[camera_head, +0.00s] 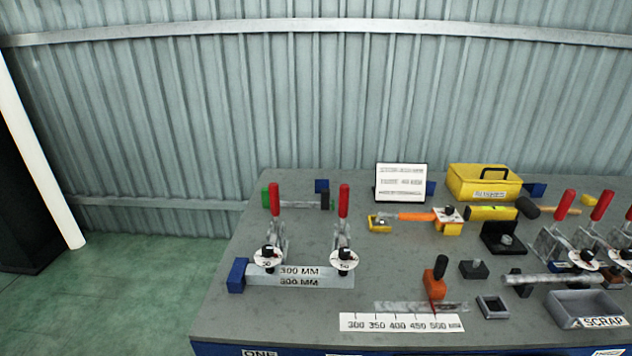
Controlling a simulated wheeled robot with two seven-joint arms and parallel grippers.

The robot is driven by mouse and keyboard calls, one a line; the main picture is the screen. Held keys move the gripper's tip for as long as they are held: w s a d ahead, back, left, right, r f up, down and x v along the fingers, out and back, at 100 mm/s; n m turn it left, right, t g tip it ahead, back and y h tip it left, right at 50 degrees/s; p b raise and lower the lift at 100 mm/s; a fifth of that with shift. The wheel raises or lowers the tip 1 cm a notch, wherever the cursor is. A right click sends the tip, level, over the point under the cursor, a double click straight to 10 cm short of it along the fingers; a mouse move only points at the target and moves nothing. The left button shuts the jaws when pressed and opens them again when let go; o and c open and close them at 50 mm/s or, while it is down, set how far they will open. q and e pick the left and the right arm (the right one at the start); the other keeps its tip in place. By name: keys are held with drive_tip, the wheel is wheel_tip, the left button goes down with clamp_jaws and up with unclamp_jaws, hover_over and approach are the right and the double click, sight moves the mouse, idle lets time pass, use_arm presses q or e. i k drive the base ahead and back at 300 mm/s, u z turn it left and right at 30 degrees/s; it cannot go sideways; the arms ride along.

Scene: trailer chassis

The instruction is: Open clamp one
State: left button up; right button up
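Two toggle clamps with red upright handles stand at the left of the grey workbench: a left clamp (277,232) and a right clamp (342,228). Each has a white disc with a black knob at its front, over a grey bar (305,277) marked 300 MM. The bar's left end meets a blue block (237,275). The word ONE (262,352) shows on the bench's front edge below this pair; I cannot tell which clamp is clamp one. More red-handled clamps (565,225) stand at the right edge. Neither of my grippers is in view.
The grey bench (225,320) holds a yellow toolbox (484,183), a white sign (401,183), an orange-handled tool (414,216), a ruler strip (400,322) and a grey SCRAP tray (585,308). Bare bench lies between the right clamp and the ruler. A corrugated wall stands behind.

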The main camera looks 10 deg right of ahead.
sight(275, 205)
drive_tip(key=z, duration=0.55)
drive_tip(key=i, duration=0.5)
drive_tip(key=z, duration=0.55)
